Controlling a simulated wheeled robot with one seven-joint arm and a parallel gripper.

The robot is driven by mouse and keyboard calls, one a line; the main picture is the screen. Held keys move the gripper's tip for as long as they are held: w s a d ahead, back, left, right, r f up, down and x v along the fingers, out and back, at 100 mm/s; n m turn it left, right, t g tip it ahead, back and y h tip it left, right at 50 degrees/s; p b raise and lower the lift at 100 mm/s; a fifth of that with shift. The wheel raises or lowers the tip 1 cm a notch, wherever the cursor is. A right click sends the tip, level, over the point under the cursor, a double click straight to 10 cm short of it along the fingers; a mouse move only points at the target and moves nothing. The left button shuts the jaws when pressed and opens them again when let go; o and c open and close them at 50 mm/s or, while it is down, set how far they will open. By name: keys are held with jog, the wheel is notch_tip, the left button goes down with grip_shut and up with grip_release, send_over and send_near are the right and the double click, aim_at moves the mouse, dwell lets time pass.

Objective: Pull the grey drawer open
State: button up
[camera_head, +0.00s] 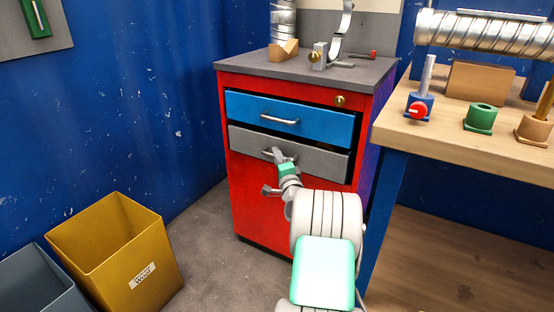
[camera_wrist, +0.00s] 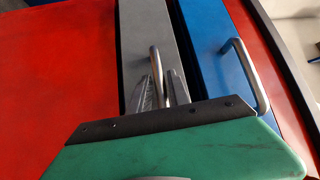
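The grey drawer (camera_head: 315,158) is the lower of two drawers in a red cabinet (camera_head: 265,200). Its front also shows in the wrist view (camera_wrist: 145,35). Its metal handle (camera_head: 268,153) shows as a short bar in the wrist view (camera_wrist: 155,65). My gripper (camera_head: 279,156) is at this handle. In the wrist view my gripper's fingers (camera_wrist: 162,92) stand close on either side of the bar. Whether they press on it cannot be made out. The palm hides the lower part of the drawer front there.
The blue drawer (camera_head: 325,124) with its own handle (camera_head: 280,120) sits just above. A wooden workbench (camera_head: 450,135) with a blue leg (camera_head: 385,215) stands close on the right. A yellow bin (camera_head: 100,245) stands at the left. Some grey floor (camera_head: 215,240) is free before the cabinet.

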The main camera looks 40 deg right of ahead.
grip_shut()
jog(key=shift+a, duration=0.15)
dwell(1.2)
